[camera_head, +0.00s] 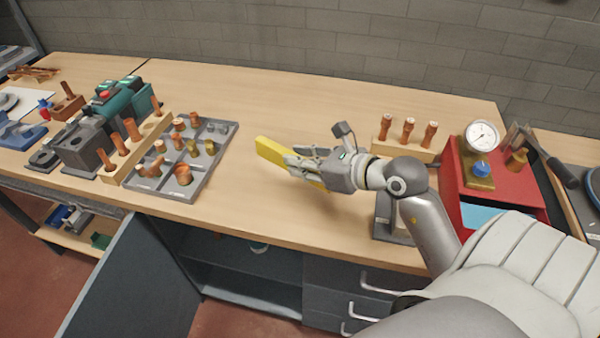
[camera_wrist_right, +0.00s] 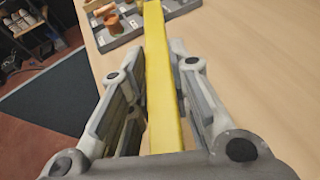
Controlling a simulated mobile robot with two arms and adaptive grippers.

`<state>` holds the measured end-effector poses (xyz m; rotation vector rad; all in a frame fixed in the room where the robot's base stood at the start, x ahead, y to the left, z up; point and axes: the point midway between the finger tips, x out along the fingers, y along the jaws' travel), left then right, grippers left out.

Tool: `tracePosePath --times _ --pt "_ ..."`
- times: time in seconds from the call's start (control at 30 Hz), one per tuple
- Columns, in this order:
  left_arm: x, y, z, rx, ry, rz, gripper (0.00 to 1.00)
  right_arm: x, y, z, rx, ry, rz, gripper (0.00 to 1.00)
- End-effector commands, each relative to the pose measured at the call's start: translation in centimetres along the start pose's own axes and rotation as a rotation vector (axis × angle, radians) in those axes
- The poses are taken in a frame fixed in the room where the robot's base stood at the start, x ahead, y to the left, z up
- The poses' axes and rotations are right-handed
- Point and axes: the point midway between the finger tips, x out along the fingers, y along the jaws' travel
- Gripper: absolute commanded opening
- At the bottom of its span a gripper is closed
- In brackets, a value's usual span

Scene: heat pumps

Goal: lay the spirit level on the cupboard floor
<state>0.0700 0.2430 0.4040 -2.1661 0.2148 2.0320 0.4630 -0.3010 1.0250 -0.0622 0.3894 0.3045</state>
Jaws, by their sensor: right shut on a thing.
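The yellow spirit level (camera_head: 270,151) is held in my right gripper (camera_head: 303,163), above the wooden workbench. It also shows in the right wrist view (camera_wrist_right: 160,70), running away from me between the two fingers of the right gripper (camera_wrist_right: 160,90). The fingers are shut on it. The cupboard under the bench stands open, with its dark door (camera_head: 135,275) swung out to the left. The cupboard floor (camera_head: 245,288) shows below the bench front, partly hidden by the door. My left gripper is not in view.
A grey sectioned tray (camera_head: 210,166) with copper fittings lies left of the level. A wooden block with copper pieces (camera_head: 408,142) and a red case with a gauge (camera_head: 500,185) stand to the right. Drawers with handles (camera_head: 365,290) are right of the cupboard. The bench middle is mostly clear.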

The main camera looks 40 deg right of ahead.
Motion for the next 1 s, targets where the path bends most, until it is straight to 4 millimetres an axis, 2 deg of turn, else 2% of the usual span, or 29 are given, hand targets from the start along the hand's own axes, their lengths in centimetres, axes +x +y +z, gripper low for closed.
tracePosePath --times 0.03,0.13,0.3,0.4,0.67,0.83,1.0 --pt "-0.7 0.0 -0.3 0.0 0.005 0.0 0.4 0.7 -0.9 0.2 0.003 0.001 0.0 0.0" --pt "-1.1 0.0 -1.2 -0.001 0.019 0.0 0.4 2.3 -2.6 -0.1 0.002 0.001 0.0 0.0" --pt "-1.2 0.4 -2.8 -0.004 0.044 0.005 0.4 5.0 -4.4 -2.6 0.004 0.001 0.002 0.0" --pt "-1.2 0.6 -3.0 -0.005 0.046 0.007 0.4 6.0 -5.2 -3.5 0.002 0.0 0.001 0.0" --pt "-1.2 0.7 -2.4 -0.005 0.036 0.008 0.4 7.4 -6.2 -4.7 0.001 0.0 0.001 0.0" --pt "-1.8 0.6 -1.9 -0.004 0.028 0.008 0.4 8.2 -6.1 -7.0 0.003 0.0 0.002 0.0" --pt "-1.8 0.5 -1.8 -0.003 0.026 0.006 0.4 8.4 -6.1 -7.4 -0.001 -0.002 0.001 0.0"
